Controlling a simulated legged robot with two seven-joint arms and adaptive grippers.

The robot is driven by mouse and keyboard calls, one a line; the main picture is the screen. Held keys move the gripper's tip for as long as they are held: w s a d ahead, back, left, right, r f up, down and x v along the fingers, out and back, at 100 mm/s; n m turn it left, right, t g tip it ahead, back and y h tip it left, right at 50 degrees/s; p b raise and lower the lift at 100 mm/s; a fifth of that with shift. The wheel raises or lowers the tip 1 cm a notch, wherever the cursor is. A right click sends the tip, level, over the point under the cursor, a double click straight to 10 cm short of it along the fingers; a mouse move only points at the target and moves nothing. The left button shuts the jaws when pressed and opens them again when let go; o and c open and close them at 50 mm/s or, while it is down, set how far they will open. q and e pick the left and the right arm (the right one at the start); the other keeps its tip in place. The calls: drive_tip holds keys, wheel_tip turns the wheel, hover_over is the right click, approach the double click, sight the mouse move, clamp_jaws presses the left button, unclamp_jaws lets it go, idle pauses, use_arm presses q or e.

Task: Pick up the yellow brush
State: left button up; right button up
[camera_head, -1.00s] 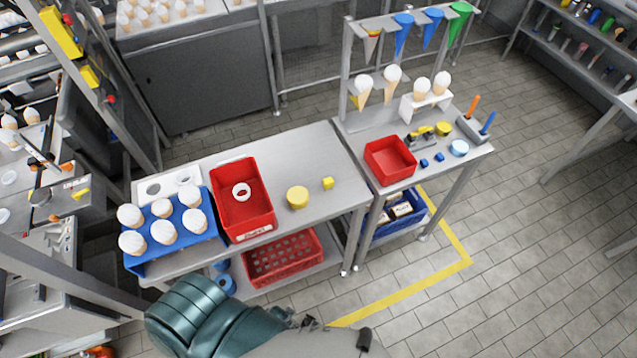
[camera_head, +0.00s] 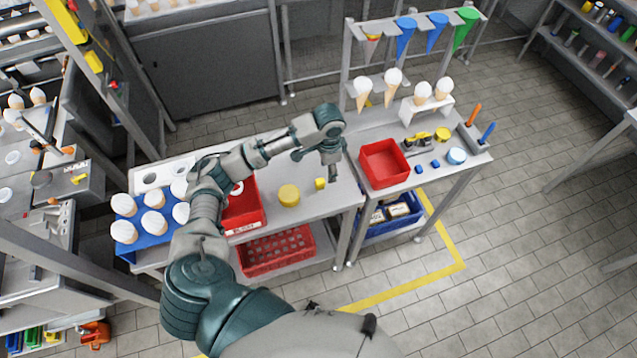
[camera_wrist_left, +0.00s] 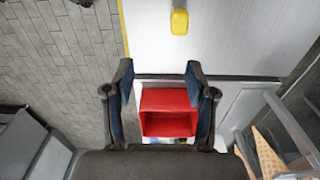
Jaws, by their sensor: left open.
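A small yellow item (camera_head: 422,136), perhaps the yellow brush, lies on a dark grey holder on the right table, behind the red bin; its shape is too small to be sure. My left gripper (camera_head: 333,172) hangs over the right end of the left table, near the gap between the tables, well left of this item. In the left wrist view its two fingers (camera_wrist_left: 160,82) are apart with nothing between them, and the red bin (camera_wrist_left: 168,112) shows beyond. The yellow item cannot be made out there. My right gripper is not in view.

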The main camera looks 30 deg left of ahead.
use_arm(q)
wheel_tip(320, 180, up, 4)
drive_tip(key=w+a, duration=0.1)
drive_tip(key=a, duration=0.1)
hover_over(320, 180)
drive_tip(key=shift+n, duration=0.3)
wheel_tip(320, 180, down, 6)
drive_tip(key=shift+s+d, duration=0.1)
drive_tip(key=shift+s, duration=0.05)
drive_tip(key=shift+g, duration=0.3)
drive_tip(key=f, duration=0.3)
drive_tip(key=a+f, duration=0.1)
drive_tip(key=f, duration=0.1)
drive_tip(key=shift+p, duration=0.35)
drive_tip(key=shift+d+f, duration=0.15)
drive_tip(key=shift+f, duration=0.2)
drive_tip(key=shift+d+f, duration=0.2)
drive_tip(key=f, duration=0.4)
drive_tip(key=shift+d+f+p, duration=0.15)
drive_tip(key=shift+d+p, duration=0.2)
drive_tip(key=shift+d, duration=0.05)
drive_tip(key=shift+f, duration=0.25)
drive_tip(key=shift+a+f, duration=0.1)
drive_tip(key=shift+a, duration=0.4)
drive_tip(key=shift+c, duration=1.2)
drive_tip(key=c, duration=0.8)
clamp_jaws()
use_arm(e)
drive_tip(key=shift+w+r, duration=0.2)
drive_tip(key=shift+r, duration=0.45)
